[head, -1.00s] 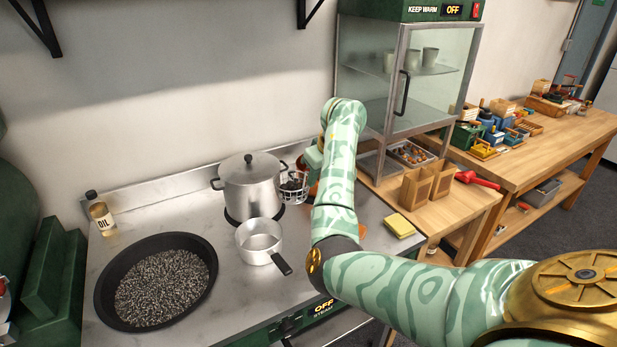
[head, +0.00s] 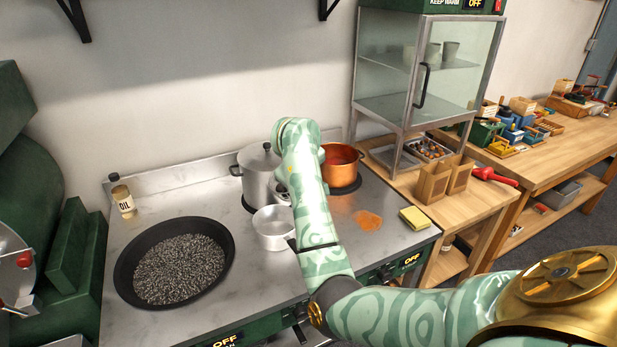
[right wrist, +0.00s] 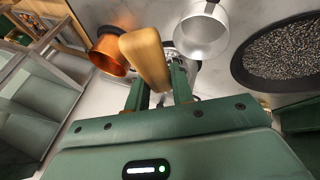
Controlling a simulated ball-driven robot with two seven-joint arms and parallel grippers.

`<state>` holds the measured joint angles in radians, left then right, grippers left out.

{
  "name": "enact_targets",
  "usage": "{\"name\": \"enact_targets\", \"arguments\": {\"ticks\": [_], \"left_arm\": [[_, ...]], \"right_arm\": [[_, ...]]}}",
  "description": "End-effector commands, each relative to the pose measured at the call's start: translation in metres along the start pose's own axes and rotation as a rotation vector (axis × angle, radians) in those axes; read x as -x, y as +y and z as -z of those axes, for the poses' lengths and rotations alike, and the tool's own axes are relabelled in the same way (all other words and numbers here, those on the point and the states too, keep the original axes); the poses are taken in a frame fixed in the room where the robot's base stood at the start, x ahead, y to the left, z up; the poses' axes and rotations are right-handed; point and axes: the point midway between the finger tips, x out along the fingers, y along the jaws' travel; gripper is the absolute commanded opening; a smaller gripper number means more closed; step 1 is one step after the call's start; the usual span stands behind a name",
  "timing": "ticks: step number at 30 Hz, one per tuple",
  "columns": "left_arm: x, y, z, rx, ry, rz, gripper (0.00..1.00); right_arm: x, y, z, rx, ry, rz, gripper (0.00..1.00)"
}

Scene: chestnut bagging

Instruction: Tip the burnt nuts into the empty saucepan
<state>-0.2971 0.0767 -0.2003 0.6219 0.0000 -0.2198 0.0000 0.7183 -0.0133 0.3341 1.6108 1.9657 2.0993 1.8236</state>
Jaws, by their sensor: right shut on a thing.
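The empty saucepan (head: 268,240) is small, silver and open, on the steel stovetop; it also shows in the right wrist view (right wrist: 196,42). My right gripper (right wrist: 158,84) is shut on a wooden handle (right wrist: 146,56). In the head view my right arm hides this gripper and most of what it holds. The wire basket of dark burnt nuts, seen in the earlier head frame, is mostly hidden now; the handle covers it in the right wrist view. Whether it is over the saucepan, I cannot tell. My left gripper is not in view.
A lidded pot (head: 255,180) stands behind the saucepan. A copper pot (head: 341,168) is to the right. A wide black pan (head: 130,283) of seeds or gravel lies left, an oil bottle (head: 123,203) behind it. A yellow sponge (head: 415,217) and glass cabinet (head: 398,105) are right.

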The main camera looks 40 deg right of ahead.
Motion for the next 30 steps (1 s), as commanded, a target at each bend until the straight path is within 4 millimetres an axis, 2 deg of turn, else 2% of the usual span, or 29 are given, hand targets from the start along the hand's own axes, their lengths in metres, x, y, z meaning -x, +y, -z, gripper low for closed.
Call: {"name": "enact_targets", "arguments": {"ticks": [7, 18, 30], "left_arm": [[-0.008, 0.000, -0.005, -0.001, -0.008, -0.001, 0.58], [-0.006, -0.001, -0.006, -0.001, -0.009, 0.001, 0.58], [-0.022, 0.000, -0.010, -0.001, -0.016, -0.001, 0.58]], "right_arm": [[-0.001, -0.021, -0.001, 0.082, 0.000, -0.191, 0.00], [0.000, -0.051, 0.000, 0.195, 0.000, -0.465, 0.00], [-0.020, -0.080, -0.008, 0.275, -0.002, -0.659, 0.00]]}}
